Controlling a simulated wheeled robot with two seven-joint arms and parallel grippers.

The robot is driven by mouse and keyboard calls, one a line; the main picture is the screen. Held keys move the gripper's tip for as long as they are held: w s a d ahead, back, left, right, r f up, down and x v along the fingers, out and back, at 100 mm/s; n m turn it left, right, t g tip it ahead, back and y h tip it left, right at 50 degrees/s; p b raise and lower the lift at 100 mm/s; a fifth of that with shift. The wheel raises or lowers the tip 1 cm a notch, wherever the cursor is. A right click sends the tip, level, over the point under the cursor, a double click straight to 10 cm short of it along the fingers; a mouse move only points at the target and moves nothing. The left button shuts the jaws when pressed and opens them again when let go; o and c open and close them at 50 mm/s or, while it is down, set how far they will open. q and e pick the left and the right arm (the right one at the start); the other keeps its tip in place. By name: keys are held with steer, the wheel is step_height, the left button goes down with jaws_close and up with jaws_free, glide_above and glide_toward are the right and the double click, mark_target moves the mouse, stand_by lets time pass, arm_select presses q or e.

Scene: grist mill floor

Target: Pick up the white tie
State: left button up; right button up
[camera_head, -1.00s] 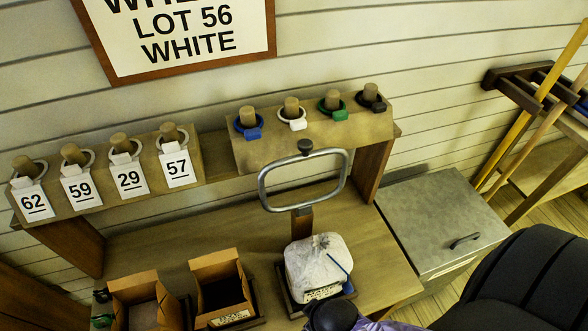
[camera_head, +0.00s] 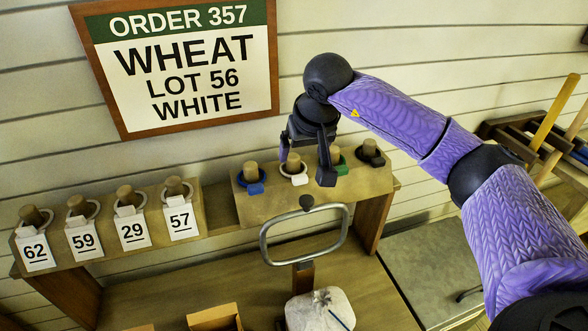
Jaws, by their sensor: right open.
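The white tie (camera_head: 299,180) hangs looped around a wooden peg on the angled rack board in the head view. A blue tie (camera_head: 256,188) hangs on the peg to its left. A green tie (camera_head: 342,169) and a black tie (camera_head: 377,162) hang to its right. My right gripper (camera_head: 306,168) points down over the white tie's peg. Its fingers are apart, one on each side of the peg in the picture, and nothing is held. I cannot tell whether they touch the tie. My left gripper is not in view.
Number tags 62, 59, 29 and 57 (camera_head: 181,224) hang on pegs at the left. A metal loop frame (camera_head: 348,236) stands below the rack, behind a white sack (camera_head: 318,312). The order sign (camera_head: 190,118) reads wheat, lot 56, white. A grey-topped cabinet (camera_head: 425,265) is at right.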

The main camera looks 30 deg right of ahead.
mark_target(300, 176)
steer(key=x, duration=0.3)
steer(key=b+x, duration=0.1)
steer(key=x, duration=0.2)
steer(key=d+x, duration=0.1)
steer(key=x, duration=0.2)
steer(key=shift+f, duration=0.4)
jaws_close()
